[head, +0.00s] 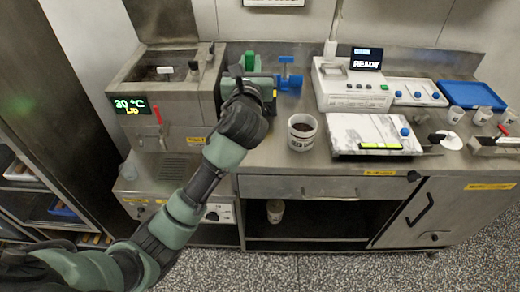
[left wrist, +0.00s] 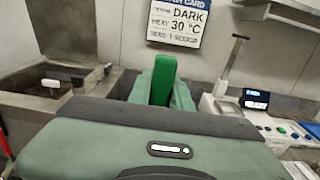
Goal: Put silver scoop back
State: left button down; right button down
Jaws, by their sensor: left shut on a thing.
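In the head view my left arm reaches over the counter beside the heated tank, and my left gripper (head: 251,80) is at the back, right of the tank. In the left wrist view a bright green block (left wrist: 164,80) stands upright beyond my gripper's pale green housing. I cannot make out the silver scoop in either view. My right gripper is not in view.
The steel tank (head: 170,92) reads 30 °C. A blue fitting (head: 289,77) is right of my gripper. A white cup with dark contents (head: 302,132) stands near the front. A marbled slab (head: 370,133), a device reading READY (head: 340,88) and a blue tray (head: 471,94) are further right.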

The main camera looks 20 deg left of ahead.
pick_arm(q)
jog(key=w+d+r, duration=0.1)
jog(key=w+r, duration=0.3)
notch_tip(320, 180, down, 20)
jog(key=b, duration=0.2)
jog(key=shift+s+r+b, duration=0.15)
jog(key=shift+r+b, duration=0.1)
jog(key=shift+b, duration=0.15)
jog(key=shift+d+f, duration=0.1)
jog(key=c, duration=1.3)
grip_release()
jog(key=v, duration=1.2)
